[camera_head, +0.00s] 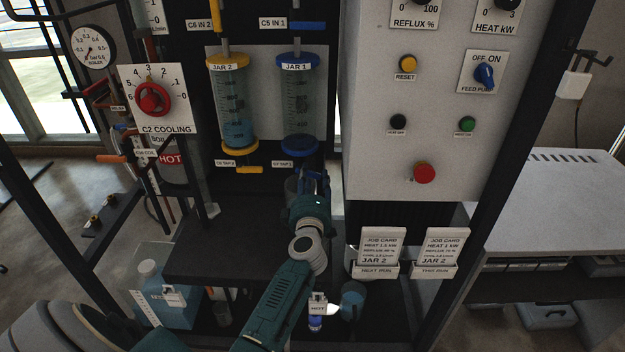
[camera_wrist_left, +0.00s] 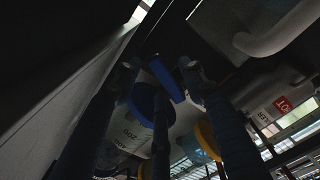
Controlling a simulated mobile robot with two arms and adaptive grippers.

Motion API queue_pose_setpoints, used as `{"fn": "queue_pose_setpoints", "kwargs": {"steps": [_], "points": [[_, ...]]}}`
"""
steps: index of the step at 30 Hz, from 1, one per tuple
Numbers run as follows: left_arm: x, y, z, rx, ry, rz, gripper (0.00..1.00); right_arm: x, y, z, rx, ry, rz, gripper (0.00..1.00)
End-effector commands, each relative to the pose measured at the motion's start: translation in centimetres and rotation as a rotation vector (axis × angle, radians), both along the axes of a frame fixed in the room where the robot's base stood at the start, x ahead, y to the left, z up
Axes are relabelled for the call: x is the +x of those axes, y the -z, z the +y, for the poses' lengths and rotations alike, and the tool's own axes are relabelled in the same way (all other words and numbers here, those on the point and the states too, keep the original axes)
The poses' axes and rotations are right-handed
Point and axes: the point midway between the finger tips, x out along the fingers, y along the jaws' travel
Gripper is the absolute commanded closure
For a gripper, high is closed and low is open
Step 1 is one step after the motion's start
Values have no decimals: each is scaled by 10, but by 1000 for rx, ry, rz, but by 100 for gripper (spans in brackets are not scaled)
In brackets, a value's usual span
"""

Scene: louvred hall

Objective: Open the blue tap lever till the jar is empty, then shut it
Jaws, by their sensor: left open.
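Jar 1 (camera_head: 301,103) is a clear graduated cylinder with blue end caps, upright on the dark rack; its liquid level is hard to read. My left gripper (camera_head: 312,180) is just below its lower cap, open and empty. The blue tap lever is largely hidden by the gripper in the head view. In the left wrist view the blue lever (camera_wrist_left: 168,80) lies between the two dark fingers (camera_wrist_left: 160,64), beside the blue cap (camera_wrist_left: 143,103); I cannot tell whether they touch. My right gripper is not in view.
The control panel (camera_head: 375,150) stands close on the right. A dark shelf (camera_head: 215,250) lies below. Job cards (camera_head: 382,245) hang at lower right.

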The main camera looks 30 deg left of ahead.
Motion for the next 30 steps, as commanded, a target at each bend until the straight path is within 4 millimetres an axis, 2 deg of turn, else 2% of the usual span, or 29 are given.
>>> {"fn": "queue_pose_setpoints", "kwargs": {"steps": [7,13,14,20,30], "points": [[1,0,0,0,0,0,58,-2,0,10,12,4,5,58],[0,0,0,0,0,0,98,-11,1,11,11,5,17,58],[0,0,0,0,0,0,100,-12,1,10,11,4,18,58],[1,-4,0,-36,0,-21,100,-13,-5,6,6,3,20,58],[1,-15,-1,-297,-2,-180,100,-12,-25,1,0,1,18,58]]}}
